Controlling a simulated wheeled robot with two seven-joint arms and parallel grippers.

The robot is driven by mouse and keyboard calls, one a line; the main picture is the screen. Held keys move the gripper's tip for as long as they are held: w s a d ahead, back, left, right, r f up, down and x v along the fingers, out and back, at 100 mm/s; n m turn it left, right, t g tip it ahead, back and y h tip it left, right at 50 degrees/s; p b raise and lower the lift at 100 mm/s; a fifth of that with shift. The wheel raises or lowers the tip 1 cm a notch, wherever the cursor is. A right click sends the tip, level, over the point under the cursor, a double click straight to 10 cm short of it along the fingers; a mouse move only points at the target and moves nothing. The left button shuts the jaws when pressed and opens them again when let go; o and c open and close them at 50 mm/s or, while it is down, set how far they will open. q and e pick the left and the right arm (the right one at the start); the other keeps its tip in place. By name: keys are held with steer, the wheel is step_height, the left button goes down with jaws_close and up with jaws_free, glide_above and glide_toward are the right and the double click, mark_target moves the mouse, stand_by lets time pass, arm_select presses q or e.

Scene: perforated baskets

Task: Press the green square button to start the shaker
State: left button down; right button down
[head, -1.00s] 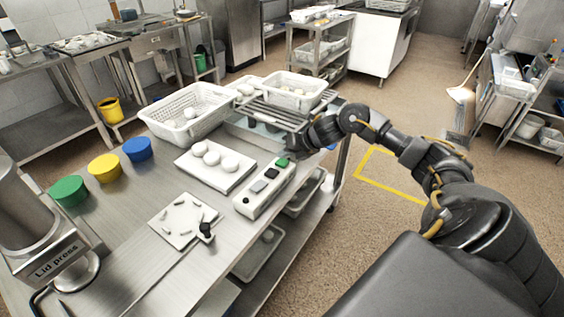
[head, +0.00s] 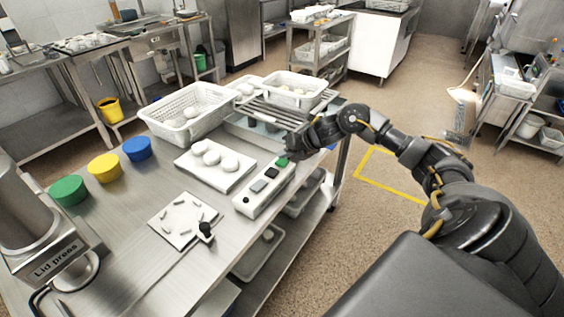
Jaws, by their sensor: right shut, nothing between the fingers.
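The green square button (head: 282,162) is at the far end of a white control box (head: 250,201) on the steel table. A grey button and a black button sit nearer on the same box. My right gripper (head: 289,154) is shut and empty, its tip right at the green button's far edge; I cannot tell whether it touches the button. The shaker appears to be the slatted metal rack (head: 272,113) behind the box, with a white basket (head: 293,91) on it. My left gripper is not in view.
A white board with several white balls (head: 213,165) lies left of the box. A larger perforated basket (head: 188,112) stands behind it.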

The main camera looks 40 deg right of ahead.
steer(key=shift+f, duration=0.3)
